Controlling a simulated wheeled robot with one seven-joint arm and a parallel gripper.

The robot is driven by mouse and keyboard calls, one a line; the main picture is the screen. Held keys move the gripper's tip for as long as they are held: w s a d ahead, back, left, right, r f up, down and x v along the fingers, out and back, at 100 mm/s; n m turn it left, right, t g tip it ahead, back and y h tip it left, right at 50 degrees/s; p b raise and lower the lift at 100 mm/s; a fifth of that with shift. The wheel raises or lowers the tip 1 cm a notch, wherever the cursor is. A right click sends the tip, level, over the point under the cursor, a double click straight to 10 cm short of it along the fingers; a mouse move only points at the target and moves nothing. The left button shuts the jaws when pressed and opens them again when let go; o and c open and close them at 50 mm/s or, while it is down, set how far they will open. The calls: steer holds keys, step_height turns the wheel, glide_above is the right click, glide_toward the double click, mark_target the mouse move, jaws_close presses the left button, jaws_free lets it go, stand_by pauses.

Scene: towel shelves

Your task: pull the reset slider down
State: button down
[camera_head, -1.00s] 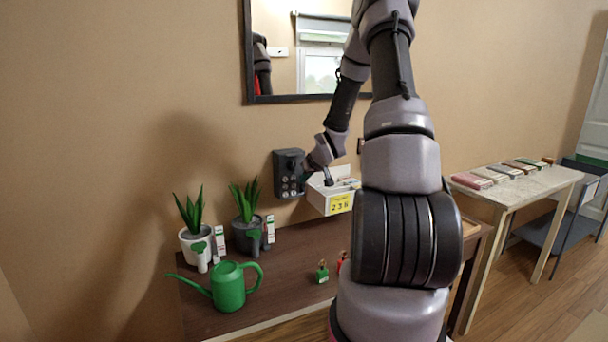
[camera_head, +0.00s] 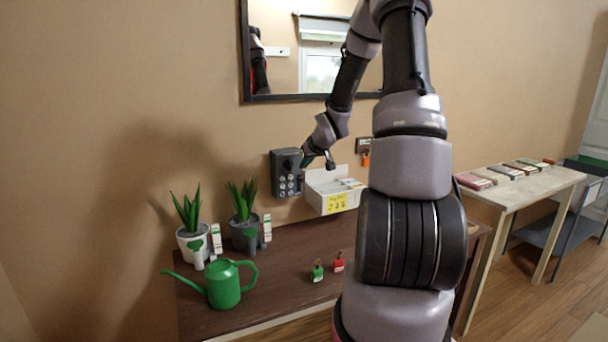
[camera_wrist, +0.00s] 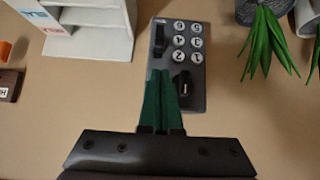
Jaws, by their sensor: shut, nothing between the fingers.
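The dark grey lock box (camera_head: 287,175) hangs on the wall above the brown table, with round number buttons. In the wrist view the lock box (camera_wrist: 190,62) appears upside down. A dark upright bar (camera_wrist: 160,40), seemingly the reset slider, lies beside the buttons; a black oval knob (camera_wrist: 183,84) sits nearer me. My gripper (camera_wrist: 161,73) is shut and empty, its green fingertips overlapping the box face between bar and knob. I cannot tell whether they touch it. In the head view my gripper (camera_head: 307,161) is at the box's upper right side.
A white open box (camera_head: 328,202) with a yellow label stands close to the right of the lock box. Potted plants (camera_head: 243,238), a green watering can (camera_head: 224,286), a green padlock (camera_head: 317,271) and a red padlock (camera_head: 338,263) stand on the table. A mirror (camera_head: 300,97) hangs above.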

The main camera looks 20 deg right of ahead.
steer(key=shift+v, duration=2.5)
steer(key=shift+d, duration=0.1)
steer(key=s+a+r+m, duration=0.1)
steer(key=s+a+r, duration=0.4)
steer(key=s, duration=0.5)
steer(key=s+a+r+m+g+y, duration=0.1)
steer(key=s+a+r+m, duration=0.1)
steer(key=s+a+r, duration=0.3)
steer(key=s+a+r+m+g, duration=0.1)
steer(key=s+a+r, duration=0.4)
steer(key=s+r, duration=0.4)
steer(key=s, duration=0.7)
steer(key=shift+s+a+r+m+y, duration=0.2)
steer(key=shift+s+a+m+y, duration=0.05)
steer(key=shift+a+m+y, duration=0.05)
